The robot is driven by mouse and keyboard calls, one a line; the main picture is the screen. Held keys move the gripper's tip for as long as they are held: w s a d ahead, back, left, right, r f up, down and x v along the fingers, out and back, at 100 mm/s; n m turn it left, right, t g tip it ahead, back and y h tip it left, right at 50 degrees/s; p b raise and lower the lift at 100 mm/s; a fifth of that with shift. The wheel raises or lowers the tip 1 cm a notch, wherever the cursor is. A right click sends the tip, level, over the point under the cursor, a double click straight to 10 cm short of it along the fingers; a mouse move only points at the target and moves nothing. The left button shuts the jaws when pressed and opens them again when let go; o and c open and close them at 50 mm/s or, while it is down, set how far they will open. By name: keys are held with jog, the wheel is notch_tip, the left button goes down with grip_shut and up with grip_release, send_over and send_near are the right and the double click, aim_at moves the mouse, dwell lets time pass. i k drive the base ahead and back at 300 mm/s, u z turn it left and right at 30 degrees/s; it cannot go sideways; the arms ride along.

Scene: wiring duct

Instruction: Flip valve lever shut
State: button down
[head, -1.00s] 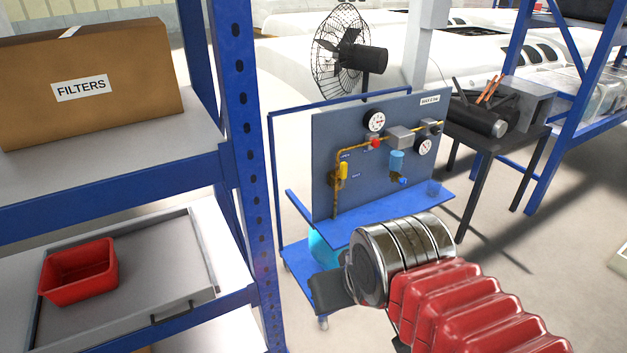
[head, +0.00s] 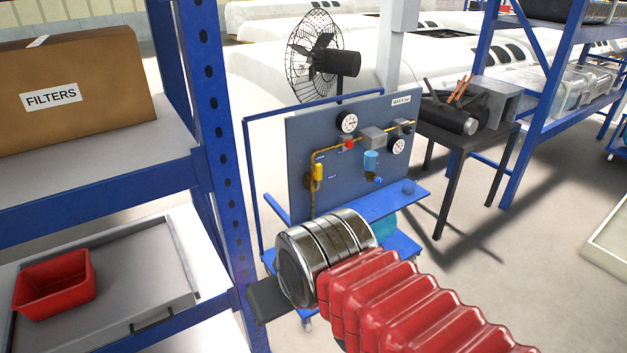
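A blue-grey panel (head: 350,165) stands on a blue cart and carries brass pipework. A yellow valve lever (head: 318,172) sits on the pipe at the panel's left side and looks upright, roughly in line with the vertical pipe. Small labels beside it are too small to read. My arm, with a red ribbed sleeve and a shiny metal section, reaches in from the lower right in front of the cart. The dark end of my gripper (head: 268,300) shows at the arm's left, below and left of the lever and apart from it. Its fingers cannot be made out.
A blue shelf post (head: 213,120) stands close to the left of my arm. The shelves hold a filters box (head: 75,90) and a red bin (head: 55,283). A fan (head: 320,55) is behind the panel. A dark table (head: 470,140) stands right; floor beyond the cart is open.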

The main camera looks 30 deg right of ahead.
aim_at(319, 167)
jog(key=z, duration=0.05)
jog(key=i, duration=1)
jog(key=u, duration=0.05)
